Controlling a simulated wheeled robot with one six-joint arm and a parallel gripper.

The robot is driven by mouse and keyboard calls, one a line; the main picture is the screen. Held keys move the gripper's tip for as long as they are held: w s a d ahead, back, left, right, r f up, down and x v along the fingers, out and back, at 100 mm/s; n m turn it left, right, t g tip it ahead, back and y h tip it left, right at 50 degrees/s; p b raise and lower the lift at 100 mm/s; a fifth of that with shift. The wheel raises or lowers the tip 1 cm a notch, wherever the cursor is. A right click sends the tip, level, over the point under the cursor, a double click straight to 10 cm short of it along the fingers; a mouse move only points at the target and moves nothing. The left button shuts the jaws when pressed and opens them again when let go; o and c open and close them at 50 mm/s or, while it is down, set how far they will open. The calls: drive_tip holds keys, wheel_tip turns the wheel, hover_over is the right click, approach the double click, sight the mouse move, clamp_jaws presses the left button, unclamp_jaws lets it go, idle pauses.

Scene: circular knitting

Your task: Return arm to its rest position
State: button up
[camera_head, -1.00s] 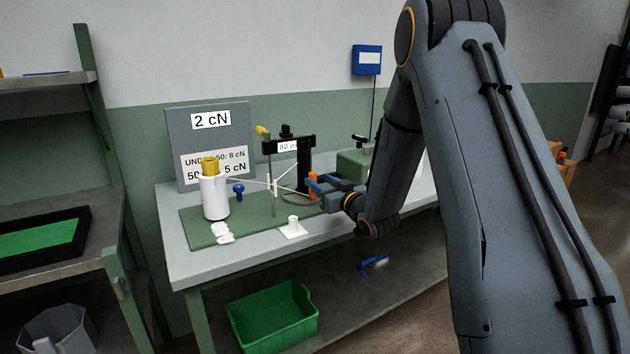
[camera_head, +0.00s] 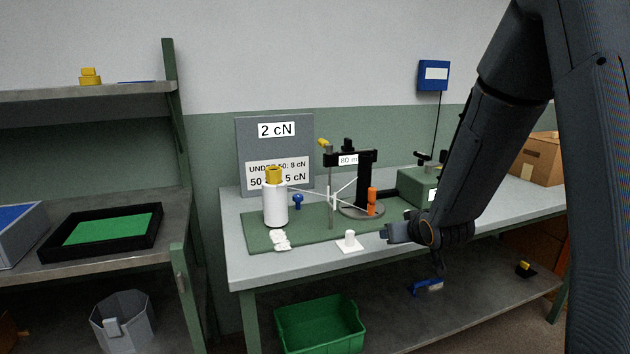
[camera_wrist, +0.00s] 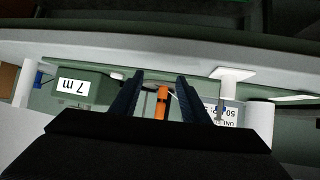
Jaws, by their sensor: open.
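My gripper (camera_head: 390,234) is open and empty, just in front of the bench's front edge. Its two dark fingers (camera_wrist: 158,84) stand apart in the wrist view, with an orange upright piece (camera_wrist: 162,101) seen between them at a distance. That orange piece (camera_head: 372,200) stands on a dark round base on the green mat (camera_head: 312,236), apart from my gripper. My arm comes down from the upper right and hides part of the bench's right side.
The bench (camera_head: 240,268) holds a white yarn cone (camera_head: 275,205), a white peg on a square base (camera_head: 349,240) and a green box (camera_head: 415,186). A green crate (camera_head: 320,325) is below. Shelving with a black tray (camera_head: 60,253) stands left.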

drive_tip(key=s+a+f+g, duration=0.1)
drive_tip(key=s+g, duration=0.4)
drive_tip(key=s, duration=1.1)
drive_tip(key=s+a+f+m+g+h+p, duration=0.1)
drive_tip(key=s+a+g, duration=0.2)
drive_tip(key=s, duration=1.4)
drive_tip(key=g, duration=0.3)
drive_tip(key=shift+m, duration=0.3)
